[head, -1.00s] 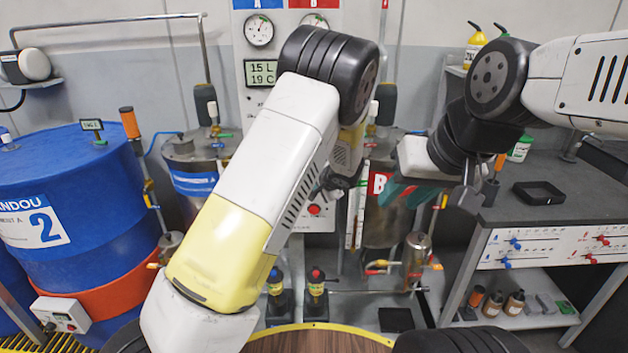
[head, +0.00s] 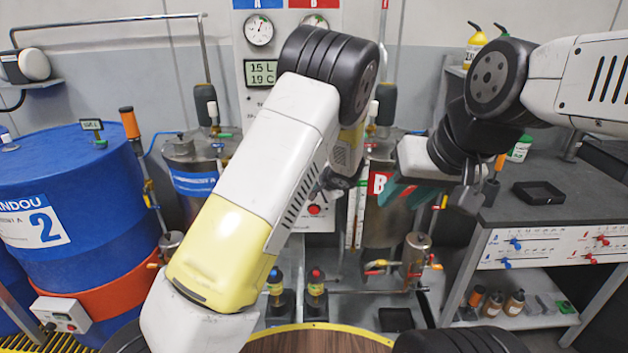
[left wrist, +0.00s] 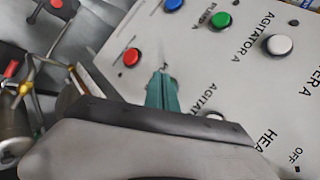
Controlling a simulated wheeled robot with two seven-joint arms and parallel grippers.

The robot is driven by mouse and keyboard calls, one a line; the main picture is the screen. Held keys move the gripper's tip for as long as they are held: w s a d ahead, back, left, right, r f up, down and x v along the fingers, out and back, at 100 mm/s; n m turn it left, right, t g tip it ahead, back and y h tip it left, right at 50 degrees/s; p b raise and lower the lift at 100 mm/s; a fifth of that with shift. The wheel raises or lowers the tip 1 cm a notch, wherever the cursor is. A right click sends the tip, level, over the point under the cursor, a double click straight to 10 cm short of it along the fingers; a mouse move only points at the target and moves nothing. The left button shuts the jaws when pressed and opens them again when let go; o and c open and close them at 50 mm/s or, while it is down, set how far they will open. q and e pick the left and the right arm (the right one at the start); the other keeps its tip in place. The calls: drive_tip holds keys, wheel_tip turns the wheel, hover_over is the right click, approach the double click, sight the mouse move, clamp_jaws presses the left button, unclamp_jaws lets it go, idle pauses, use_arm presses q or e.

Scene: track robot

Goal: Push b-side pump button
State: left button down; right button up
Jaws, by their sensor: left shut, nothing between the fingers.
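The control panel shows close up in the left wrist view, with a red button (left wrist: 131,57) and a blue button (left wrist: 173,4) at its left side. The red button's label is not readable, so I cannot confirm it is the b-side pump button. A red button (head: 314,209) also shows low on the panel in the head view. My left gripper (left wrist: 163,80) is shut and empty, its teal fingers over the panel just right of and below the red button; contact is unclear. In the head view my left arm hides most of it. My right gripper (head: 402,192) hangs before the B tank.
Other panel buttons are green (left wrist: 222,20) and white (left wrist: 278,44). The B tank (head: 387,220) stands right of the panel. A blue drum (head: 80,262) stands at left, a dark workbench (head: 580,200) at right.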

use_arm(q)
drive_tip(key=shift+w, duration=0.1)
idle(0.3)
drive_tip(key=shift+w, duration=0.35)
drive_tip(key=shift+s, duration=0.45)
idle(0.3)
drive_tip(key=s, duration=0.6)
idle(1.6)
